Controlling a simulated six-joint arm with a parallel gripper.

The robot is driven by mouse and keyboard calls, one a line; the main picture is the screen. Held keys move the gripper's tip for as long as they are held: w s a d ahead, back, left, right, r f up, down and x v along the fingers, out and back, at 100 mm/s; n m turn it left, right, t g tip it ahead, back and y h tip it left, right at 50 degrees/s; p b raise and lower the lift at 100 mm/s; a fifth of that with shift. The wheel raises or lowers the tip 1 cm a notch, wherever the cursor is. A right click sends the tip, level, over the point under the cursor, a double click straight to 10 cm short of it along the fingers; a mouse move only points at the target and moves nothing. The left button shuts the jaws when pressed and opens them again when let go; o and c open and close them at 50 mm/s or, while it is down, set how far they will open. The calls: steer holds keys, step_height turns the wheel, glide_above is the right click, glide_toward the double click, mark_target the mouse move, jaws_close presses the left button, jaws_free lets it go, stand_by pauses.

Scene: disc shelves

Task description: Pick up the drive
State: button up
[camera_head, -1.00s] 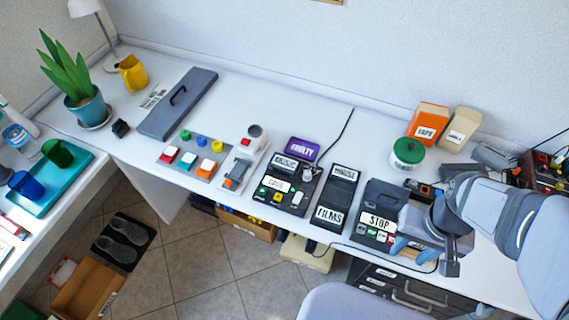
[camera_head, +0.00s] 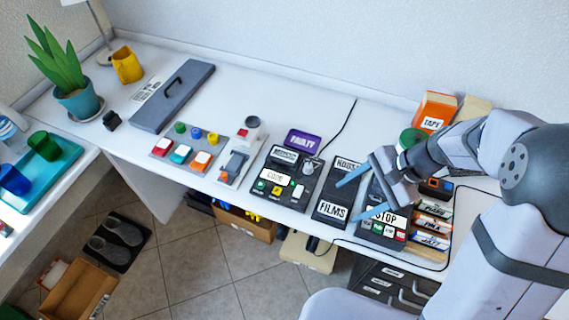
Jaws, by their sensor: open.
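My gripper (camera_head: 347,203) has two blue fingers spread apart with nothing between them. It points left, over the black box labelled FILMS (camera_head: 333,211), and I cannot tell its height. Nothing in view is clearly labelled as the drive. A small purple box (camera_head: 303,140) with a white label, seeming to read FAULTY, lies behind a black console (camera_head: 298,196) with a CODE label. Several labelled slim cases (camera_head: 431,223) lie right of the black STOP unit (camera_head: 383,229). My gripper and arm hide part of that unit.
Button panel (camera_head: 187,149), switch box (camera_head: 235,165) and grey panel with a handle (camera_head: 173,96) stand to the left. Orange TAPE box (camera_head: 435,111) and green-lidded jar (camera_head: 412,137) stand at the back right. A black cable runs along the front edge. The back middle is clear.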

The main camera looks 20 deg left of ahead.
mark_target(285, 155)
steer(key=w+a+f+m+y+b, duration=0.2)
steer(key=w+a+f+m, duration=0.1)
steer(key=w+a, duration=0.1)
steer(key=w+a+f+m+t+y+b, duration=0.1)
steer(key=w+a+f+m+y+b, duration=0.1)
steer(key=w+a, duration=0.3)
steer(key=w+a+f+m+y+b, duration=0.2)
steer(key=w+a+f+m+y, duration=0.1)
steer(key=a, duration=0.3)
steer(key=shift+w+a+f+m+t+b, duration=0.1)
steer(key=shift+w+f+m+t+b, duration=0.15)
steer(key=shift+w, duration=0.2)
steer(key=shift+w+a+f+m+t+b, duration=0.1)
steer(key=shift+w+m, duration=0.25)
steer(key=shift+w, duration=0.1)
steer(key=shift+w+a+y, duration=0.15)
steer(key=shift+w+y, duration=0.15)
steer(key=shift+p+x, duration=0.95)
steer(key=shift+x, duration=2.7)
steer(key=shift+s+f, duration=0.15)
steer(key=shift+f, duration=0.05)
steer(key=c, duration=1.3)
